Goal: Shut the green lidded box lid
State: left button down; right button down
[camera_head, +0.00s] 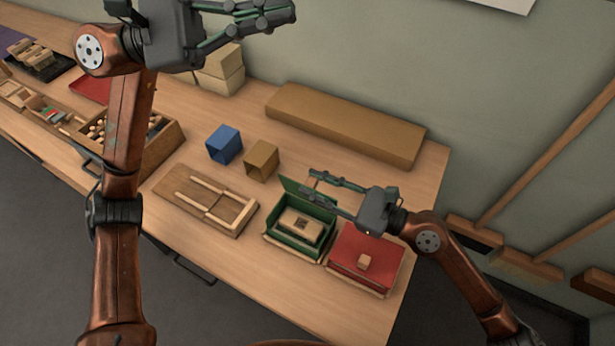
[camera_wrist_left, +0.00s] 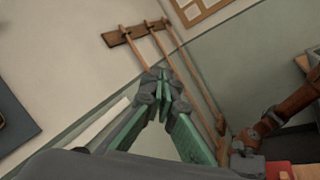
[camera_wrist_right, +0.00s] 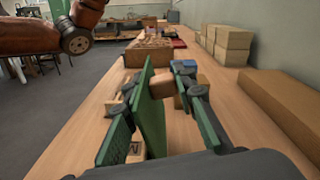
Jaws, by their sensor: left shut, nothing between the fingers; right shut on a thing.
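The green lidded box (camera_head: 284,246) stands on the front part of the table with its lid (camera_head: 300,190) raised, standing up at the back. A tan block with a dark square (camera_head: 300,226) lies inside it. My right gripper (camera_head: 311,183) is at the raised lid. In the right wrist view the lid (camera_wrist_right: 152,115) stands between the two fingers, with a tan knob (camera_wrist_right: 162,85) on it, and the gripper is shut on the lid. My left gripper (camera_head: 290,12) is raised high above the table; the left wrist view shows its fingertips (camera_wrist_left: 162,85) together and empty.
A blue cup (camera_head: 224,145), a brown cup (camera_head: 262,160) and a long brown block (camera_head: 345,125) are behind.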

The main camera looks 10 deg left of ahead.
pick_arm(q)
jog(key=s+d+f+m+y, duration=0.6)
jog(key=d+f, duration=0.4)
jog(key=m+t+y, duration=0.4)
jog(key=m+y, duration=0.3)
jog(key=y, duration=0.6)
send_near(311, 181)
jog(key=shift+h, duration=0.3)
jog(key=x, duration=0.6)
jog(key=shift+a+f, duration=0.15)
jog(key=shift+f, duration=0.1)
